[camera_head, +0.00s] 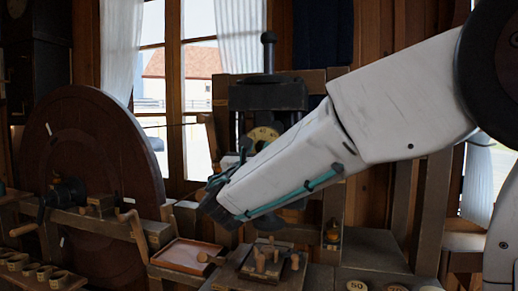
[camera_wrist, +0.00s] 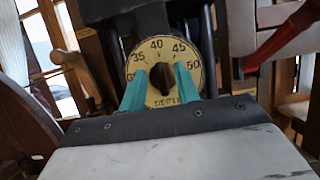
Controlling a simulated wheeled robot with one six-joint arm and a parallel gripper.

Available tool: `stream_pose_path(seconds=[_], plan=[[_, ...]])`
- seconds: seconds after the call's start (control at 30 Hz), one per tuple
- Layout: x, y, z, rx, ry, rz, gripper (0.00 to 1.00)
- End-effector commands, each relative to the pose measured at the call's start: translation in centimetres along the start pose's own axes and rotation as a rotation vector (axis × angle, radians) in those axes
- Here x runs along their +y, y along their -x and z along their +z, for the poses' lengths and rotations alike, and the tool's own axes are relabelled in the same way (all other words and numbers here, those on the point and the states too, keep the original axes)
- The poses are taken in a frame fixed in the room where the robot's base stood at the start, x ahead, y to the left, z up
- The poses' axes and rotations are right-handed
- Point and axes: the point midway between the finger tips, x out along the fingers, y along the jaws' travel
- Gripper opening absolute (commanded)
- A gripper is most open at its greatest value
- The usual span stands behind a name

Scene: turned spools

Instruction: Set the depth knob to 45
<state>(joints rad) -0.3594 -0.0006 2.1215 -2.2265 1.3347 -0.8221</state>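The depth dial is a round cream plate (camera_wrist: 160,57) with black numbers, of which 35, 40, 45 and 50 can be read, and the word DEPTH below. The dark depth knob (camera_wrist: 163,79) stands at its middle; I cannot tell which number it points to. My gripper (camera_wrist: 162,76) has its two teal fingers in front of the dial, one on each side of the knob. A cream gap shows between the fingers and the knob, so they look open. In the head view the dial (camera_head: 263,134) shows partly behind my arm, and my fingertips are mostly hidden.
The dial is on a dark press (camera_head: 268,95) with a tall post. A big brown wheel (camera_head: 95,140) with a crank stands at left. A pinkish tray (camera_head: 187,255) and wooden pegs (camera_head: 262,263) lie on the bench below. A red bar (camera_wrist: 285,38) crosses the wrist view's upper right.

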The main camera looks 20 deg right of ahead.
Motion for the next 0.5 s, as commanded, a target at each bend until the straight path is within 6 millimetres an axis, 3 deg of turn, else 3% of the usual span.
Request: stream_pose_path(seconds=[0.37, 0.5], plan=[[-0.06, -1.01, 0.02, 0.0, -0.001, -0.001, 0.32], [-0.06, -1.0, 0.02, 0.0, -0.001, -0.001, 0.0]])
